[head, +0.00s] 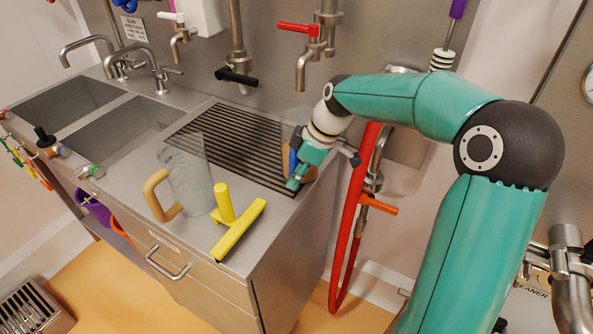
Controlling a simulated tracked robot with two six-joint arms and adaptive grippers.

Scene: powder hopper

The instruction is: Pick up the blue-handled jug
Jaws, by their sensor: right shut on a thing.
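My right gripper (294,181) reaches in from the right and is shut on the jug's handle. The fingertips are small in the picture and partly cover the handle. I cannot tell whether the jug's base touches the surface. My left gripper is out of view.
Taps (305,55) hang from the wall above. A red hose (352,200) runs down just right of the counter.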

